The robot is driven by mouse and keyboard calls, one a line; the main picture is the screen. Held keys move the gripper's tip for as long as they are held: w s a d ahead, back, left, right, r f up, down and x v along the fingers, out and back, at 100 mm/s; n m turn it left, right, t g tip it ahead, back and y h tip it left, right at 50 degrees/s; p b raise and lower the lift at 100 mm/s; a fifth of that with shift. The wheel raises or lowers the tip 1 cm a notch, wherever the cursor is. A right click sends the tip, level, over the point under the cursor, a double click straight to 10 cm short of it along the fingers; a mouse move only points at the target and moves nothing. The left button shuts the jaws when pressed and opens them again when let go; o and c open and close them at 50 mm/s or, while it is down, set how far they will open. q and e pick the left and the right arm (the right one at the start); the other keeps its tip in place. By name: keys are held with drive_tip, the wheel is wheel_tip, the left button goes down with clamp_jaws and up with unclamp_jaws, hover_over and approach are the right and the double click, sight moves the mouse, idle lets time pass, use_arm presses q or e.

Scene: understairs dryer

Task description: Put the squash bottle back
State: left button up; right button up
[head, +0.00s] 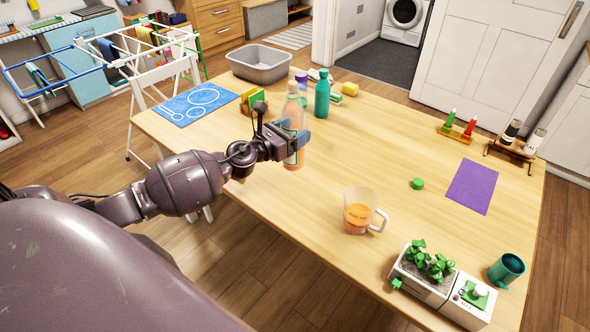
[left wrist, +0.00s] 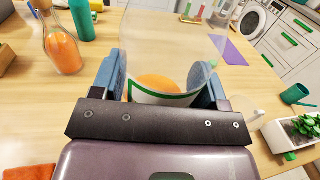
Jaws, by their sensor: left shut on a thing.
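A clear jug (head: 360,211) with some orange liquid stands on the table. My right gripper is not seen.
A teal bottle (head: 322,96), a grey basin (head: 261,64) and a blue mat (head: 199,103) are towards the back of the table (head: 370,140).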

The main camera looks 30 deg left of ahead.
use_arm(q)
wheel_tip(320, 180, down, 6)
drive_tip(key=b, duration=0.3)
drive_tip(key=shift+f, duration=0.15)
drive_tip(key=shift+f+b, duration=0.25)
drive_tip(key=shift+b, duration=0.1)
drive_tip(key=shift+f, duration=0.15)
wheel_tip(320, 180, down, 3)
drive_tip(key=shift+f+b, duration=0.2)
drive_tip(key=shift+b, duration=0.95)
drive_tip(key=shift+f, duration=0.3)
drive_tip(key=shift+r, duration=0.15)
drive_tip(key=shift+f+b, duration=0.25)
drive_tip(key=shift+b, duration=0.15)
drive_tip(key=o, duration=1.3)
drive_tip(key=shift+c, duration=0.2)
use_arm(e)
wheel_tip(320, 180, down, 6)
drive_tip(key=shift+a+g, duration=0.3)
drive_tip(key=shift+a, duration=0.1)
